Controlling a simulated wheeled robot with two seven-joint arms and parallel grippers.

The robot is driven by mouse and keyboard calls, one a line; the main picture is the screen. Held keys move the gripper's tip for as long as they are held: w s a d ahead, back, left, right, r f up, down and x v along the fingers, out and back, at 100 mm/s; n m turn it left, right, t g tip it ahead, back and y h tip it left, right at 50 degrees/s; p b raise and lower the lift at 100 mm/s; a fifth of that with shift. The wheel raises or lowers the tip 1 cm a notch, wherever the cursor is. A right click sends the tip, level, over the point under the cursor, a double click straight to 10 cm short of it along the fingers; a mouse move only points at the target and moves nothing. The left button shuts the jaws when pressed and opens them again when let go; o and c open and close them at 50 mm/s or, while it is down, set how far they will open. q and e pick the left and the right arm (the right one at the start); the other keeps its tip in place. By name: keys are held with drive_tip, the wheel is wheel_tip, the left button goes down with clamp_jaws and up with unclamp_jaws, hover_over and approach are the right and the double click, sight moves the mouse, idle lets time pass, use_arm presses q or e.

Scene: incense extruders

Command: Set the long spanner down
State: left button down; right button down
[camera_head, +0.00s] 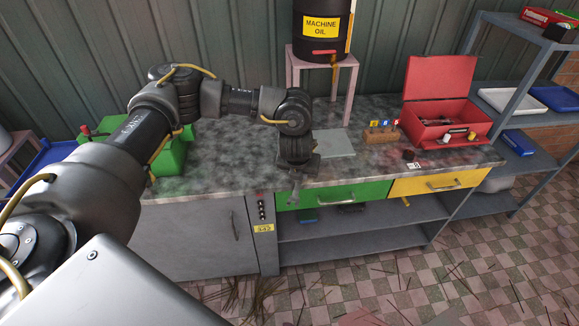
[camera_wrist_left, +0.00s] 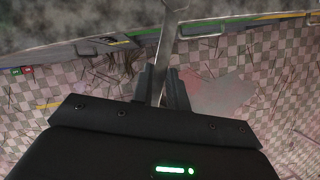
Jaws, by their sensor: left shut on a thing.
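My left gripper (camera_head: 296,187) hangs at the front edge of the grey mottled counter (camera_head: 235,160), above the green drawer in the head view. In the left wrist view, my left gripper (camera_wrist_left: 163,76) is shut on a long grey metal spanner (camera_wrist_left: 165,38). The spanner stands out between the two fingers and runs up to the top edge of that view, across the counter's edge. In the head view I cannot clearly tell the spanner from the fingers. My right gripper is in neither view.
A grey-green plate (camera_head: 334,143) lies on the counter behind the gripper. A wooden block with coloured tags (camera_head: 381,134) and an open red toolbox (camera_head: 440,122) stand to the right. A machine oil drum (camera_head: 322,28) sits on a pink stand (camera_head: 349,95).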

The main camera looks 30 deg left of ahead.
use_arm(q)
drive_tip(key=s+d+m+g+h+b, duration=0.2)
drive_tip(key=s+d+m+h, duration=0.15)
drive_tip(key=d+m, duration=0.5)
drive_tip(key=s+d+m+g+h+b, duration=0.2)
drive_tip(key=s+d+m, duration=0.3)
drive_tip(key=m, duration=0.7)
drive_tip(key=s+d+r+m+g+y+b, duration=0.1)
drive_tip(key=s+d+m+g+y, duration=0.1)
drive_tip(key=s+m, duration=0.3)
drive_tip(key=s+d+r+m+g+y+b, duration=0.1)
drive_tip(key=s+d+m, duration=0.3)
drive_tip(key=m, duration=0.9)
drive_tip(key=shift+s+r+m+g+y, duration=0.25)
drive_tip(key=shift+s+m+g+y, duration=0.1)
drive_tip(key=shift+s+g+y, duration=0.4)
